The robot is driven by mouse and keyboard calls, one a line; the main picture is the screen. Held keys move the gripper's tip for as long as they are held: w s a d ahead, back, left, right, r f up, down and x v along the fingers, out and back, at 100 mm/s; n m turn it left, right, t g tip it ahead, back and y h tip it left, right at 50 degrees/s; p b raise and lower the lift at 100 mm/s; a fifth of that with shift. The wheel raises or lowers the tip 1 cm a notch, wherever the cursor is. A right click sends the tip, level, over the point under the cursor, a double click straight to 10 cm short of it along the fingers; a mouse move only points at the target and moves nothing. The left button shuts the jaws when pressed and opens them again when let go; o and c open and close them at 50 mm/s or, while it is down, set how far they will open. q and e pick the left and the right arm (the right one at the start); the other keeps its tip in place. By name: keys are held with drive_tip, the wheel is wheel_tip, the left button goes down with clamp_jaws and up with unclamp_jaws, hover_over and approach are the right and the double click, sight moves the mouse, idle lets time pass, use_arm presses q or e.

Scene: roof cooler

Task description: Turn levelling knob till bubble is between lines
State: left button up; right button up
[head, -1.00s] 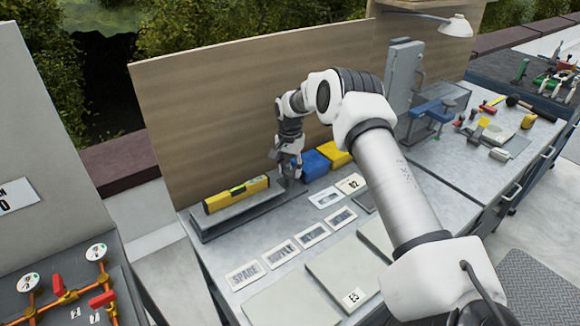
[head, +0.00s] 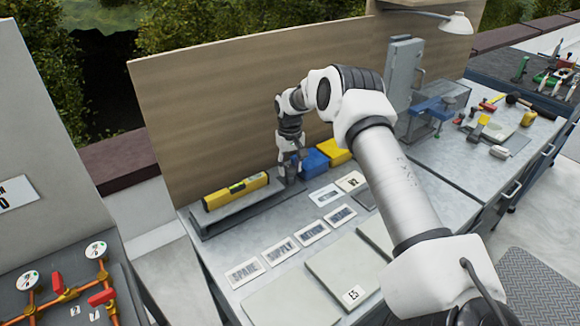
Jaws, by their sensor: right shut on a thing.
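A yellow spirit level (head: 222,195) lies on a raised grey plate (head: 222,221) at the back left of the bench. A green vial shows on its top; the bubble and lines are too small to read. My right gripper (head: 289,178) points down at the right end of the plate, shut on what appears to be the levelling knob, which the fingers hide. My left gripper is not in view.
A blue bin (head: 314,160) and a yellow bin (head: 337,150) stand close right of my right gripper. Label plates such as SPARE (head: 244,272) and flat grey panels (head: 343,265) lie in front. A wooden back panel (head: 215,105) rises behind. Red-handled valves (head: 101,297) are at the lower left.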

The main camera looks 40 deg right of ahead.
sight(290, 168)
drive_tip(key=shift+s+a+f+n, duration=0.1)
drive_tip(key=shift+s+f+n, duration=0.1)
drive_tip(key=shift+n, duration=0.3)
drive_tip(key=o, duration=1.1)
drive_tip(key=shift+o, duration=0.2)
drive_tip(key=shift+w, duration=0.2)
drive_tip(key=shift+r, duration=0.2)
wheel_tip(290, 168, up, 12)
drive_tip(key=shift+f, duration=0.15)
